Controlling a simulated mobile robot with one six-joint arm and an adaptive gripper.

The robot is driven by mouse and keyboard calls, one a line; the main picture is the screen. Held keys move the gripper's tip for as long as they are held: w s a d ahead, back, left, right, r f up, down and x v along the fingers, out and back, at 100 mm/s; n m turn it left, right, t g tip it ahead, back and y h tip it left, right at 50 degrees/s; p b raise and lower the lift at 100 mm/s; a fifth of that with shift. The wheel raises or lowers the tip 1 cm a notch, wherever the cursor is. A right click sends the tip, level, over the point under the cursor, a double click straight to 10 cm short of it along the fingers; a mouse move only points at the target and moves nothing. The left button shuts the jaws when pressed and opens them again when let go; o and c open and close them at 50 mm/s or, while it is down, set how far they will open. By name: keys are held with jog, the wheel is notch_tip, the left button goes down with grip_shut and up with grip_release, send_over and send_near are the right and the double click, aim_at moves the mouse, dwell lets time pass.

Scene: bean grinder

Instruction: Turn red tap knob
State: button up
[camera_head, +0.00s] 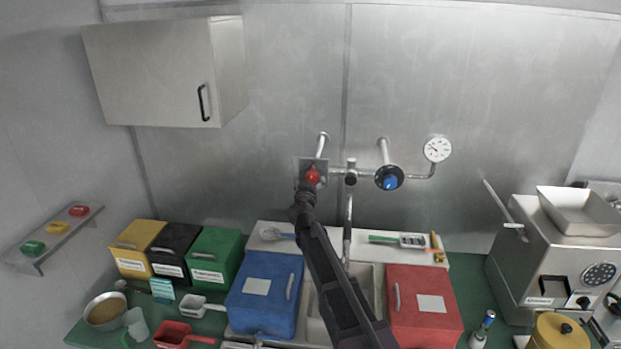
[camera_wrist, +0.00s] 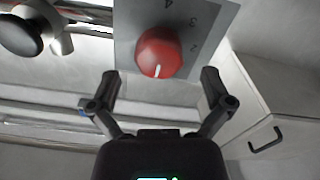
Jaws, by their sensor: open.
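The red tap knob (camera_head: 312,175) sits on a grey plate (camera_head: 322,163) on the back wall, at the left of the tap pipework. In the wrist view the red knob (camera_wrist: 159,52) has a white pointer line, and its grey plate (camera_wrist: 205,22) carries the printed numbers 2, 3 and 4. My gripper (camera_wrist: 159,84) is open, with its fingers spread to either side just short of the knob and nothing between them. In the head view my gripper (camera_head: 306,190) is just below the knob, and my arm hides part of the sink.
A blue knob (camera_head: 390,182) and a gauge (camera_head: 437,149) are to the right on the pipes. A spout (camera_head: 348,225) hangs beside my arm. A blue box (camera_head: 262,293) and a red box (camera_head: 425,300) flank the sink. A cabinet (camera_head: 150,75) is upper left.

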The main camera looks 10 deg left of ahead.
aim_at(311, 178)
jog(key=shift+w, duration=1.5)
jog(key=c, duration=1.1)
jog(key=shift+a, duration=0.15)
jog(key=shift+c, duration=0.2)
